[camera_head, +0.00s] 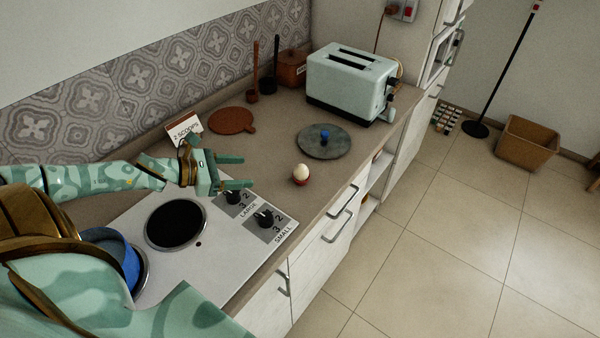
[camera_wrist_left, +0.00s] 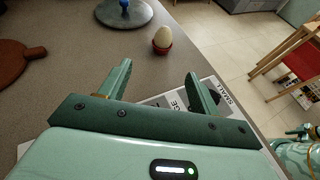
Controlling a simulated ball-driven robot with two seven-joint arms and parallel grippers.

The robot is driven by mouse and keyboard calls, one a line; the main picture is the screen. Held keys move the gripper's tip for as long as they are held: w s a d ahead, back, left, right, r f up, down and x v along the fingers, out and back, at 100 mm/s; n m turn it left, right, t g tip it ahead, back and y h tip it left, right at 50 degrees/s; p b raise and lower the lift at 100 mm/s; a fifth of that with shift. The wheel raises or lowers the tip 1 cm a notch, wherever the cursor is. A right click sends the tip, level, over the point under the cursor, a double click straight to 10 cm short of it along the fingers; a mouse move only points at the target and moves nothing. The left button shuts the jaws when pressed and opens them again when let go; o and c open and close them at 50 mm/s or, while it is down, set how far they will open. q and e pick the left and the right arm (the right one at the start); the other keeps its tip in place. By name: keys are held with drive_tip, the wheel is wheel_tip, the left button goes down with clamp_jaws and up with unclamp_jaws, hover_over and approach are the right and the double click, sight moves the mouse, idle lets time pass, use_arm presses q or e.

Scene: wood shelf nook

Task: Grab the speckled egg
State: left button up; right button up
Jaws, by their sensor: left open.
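The egg (camera_head: 301,172) is pale cream and stands upright in a small red cup (camera_head: 300,182) on the counter, near its front edge. Speckles are too small to make out. The egg also shows in the left wrist view (camera_wrist_left: 163,36), ahead of the fingers and above its red cup (camera_wrist_left: 162,49). My left gripper (camera_head: 243,171) is open and empty, to the left of the egg and apart from it, over the back right part of the hob. Its two fingers show in the left wrist view (camera_wrist_left: 155,84) with a gap between them.
A grey round lid (camera_head: 335,147) with a blue knob lies behind the egg. A toaster (camera_head: 350,85) stands farther back. A white hob (camera_head: 213,234) with black knobs and a blue pan (camera_head: 120,253) is at front left. The counter around the egg is clear.

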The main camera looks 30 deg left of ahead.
sight(295, 172)
use_arm(q)
drive_tip(key=b+x, duration=0.2)
drive_tip(key=x, duration=0.2)
drive_tip(key=shift+d, duration=0.35)
drive_tip(key=b+x, duration=0.1)
drive_tip(key=x, duration=0.3)
drive_tip(key=shift+w+d+f, duration=0.1)
drive_tip(key=shift+w+f, duration=0.05)
drive_tip(key=shift+w, duration=0.25)
drive_tip(key=shift+w+d+f, duration=0.15)
drive_tip(key=shift+w+d, duration=0.2)
drive_tip(key=shift+w, duration=0.05)
drive_tip(key=x, duration=0.5)
drive_tip(key=shift+d+f, duration=0.1)
drive_tip(key=shift+d, duration=0.05)
drive_tip(key=c, duration=1.1)
